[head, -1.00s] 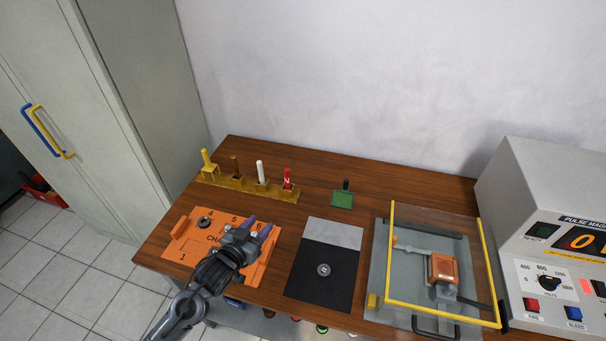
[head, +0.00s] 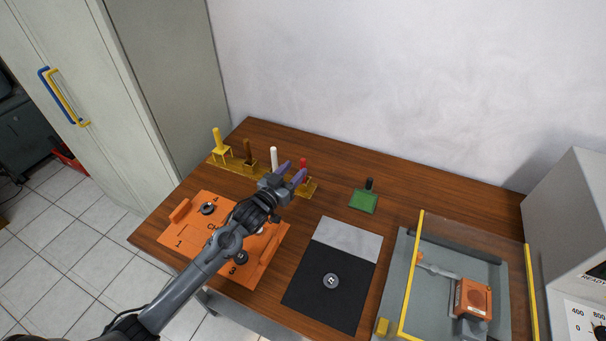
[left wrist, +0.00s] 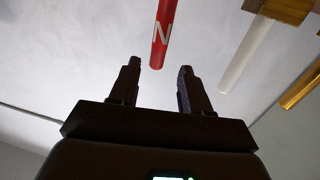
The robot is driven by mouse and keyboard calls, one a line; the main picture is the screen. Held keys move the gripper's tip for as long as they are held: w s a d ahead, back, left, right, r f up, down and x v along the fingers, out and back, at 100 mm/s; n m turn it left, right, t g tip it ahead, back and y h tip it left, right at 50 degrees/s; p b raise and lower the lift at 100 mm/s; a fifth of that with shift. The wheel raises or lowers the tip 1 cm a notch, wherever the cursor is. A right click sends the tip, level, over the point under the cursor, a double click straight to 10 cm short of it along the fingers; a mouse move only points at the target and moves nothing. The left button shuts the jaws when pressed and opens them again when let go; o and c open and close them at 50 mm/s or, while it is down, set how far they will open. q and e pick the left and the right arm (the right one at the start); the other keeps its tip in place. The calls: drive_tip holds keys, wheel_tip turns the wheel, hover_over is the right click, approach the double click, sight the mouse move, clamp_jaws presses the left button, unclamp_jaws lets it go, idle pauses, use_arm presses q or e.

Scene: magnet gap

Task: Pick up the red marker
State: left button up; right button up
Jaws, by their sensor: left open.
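The red marker (head: 303,163) stands at the right end of the yellow rack (head: 232,167), its lower part hidden behind my left gripper. My left gripper (head: 292,172) is open and empty, just in front of the marker. In the left wrist view the red marker (left wrist: 164,32), with a white N on it, comes down from the top edge. Its free end appears between the tips of my open left gripper (left wrist: 160,67); I cannot tell how far beyond them it is. My right gripper is not in view.
A white marker (head: 274,158), a brown one (head: 248,152) and a yellow one (head: 217,138) share the rack. An orange board (head: 205,222) lies below my left arm. A green block (head: 363,202), a black pad (head: 318,300) and a yellow-framed clear cover (head: 412,270) stand to the right.

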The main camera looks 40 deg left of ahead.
sight(301, 164)
use_arm(q)
drive_tip(key=shift+w+r+b, duration=0.1)
drive_tip(key=shift+w+b, duration=0.6)
drive_tip(key=shift+w, duration=1.9)
clamp_jaws()
